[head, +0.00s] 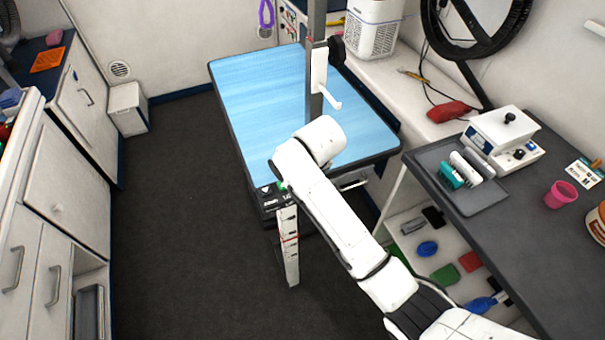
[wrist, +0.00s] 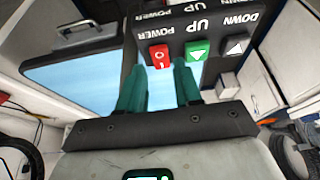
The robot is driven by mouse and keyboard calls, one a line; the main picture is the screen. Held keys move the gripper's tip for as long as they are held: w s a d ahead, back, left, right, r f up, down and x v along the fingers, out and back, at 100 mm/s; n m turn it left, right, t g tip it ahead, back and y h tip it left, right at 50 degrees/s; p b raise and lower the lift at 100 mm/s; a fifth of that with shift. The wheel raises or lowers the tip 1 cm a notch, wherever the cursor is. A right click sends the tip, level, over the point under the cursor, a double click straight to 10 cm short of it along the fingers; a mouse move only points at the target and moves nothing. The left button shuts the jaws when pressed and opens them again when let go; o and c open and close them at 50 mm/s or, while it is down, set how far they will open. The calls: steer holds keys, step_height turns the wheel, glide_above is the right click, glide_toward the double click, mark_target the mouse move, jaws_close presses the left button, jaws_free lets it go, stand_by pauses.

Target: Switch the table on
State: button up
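The grooming table (head: 255,90) has a blue top and a dark rim. A black control box (head: 268,199) sits at its near corner. My gripper (wrist: 160,72) has two teal fingers, apart and empty, pointing at the box. The red switch lies just beyond the gap between the fingertips. Contact and the rocker's position cannot be told. In the head view my arm mostly hides the gripper.
A grey counter (head: 470,205) at right holds a tray, a white device (head: 500,140) and a pink cup (head: 560,194). Shelves below hold several small items. White cabinets (head: 60,190) line the left. The dark floor (head: 185,230) between is clear.

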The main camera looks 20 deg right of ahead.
steer(key=shift+x, duration=1.2)
steer(key=shift+c, duration=0.3)
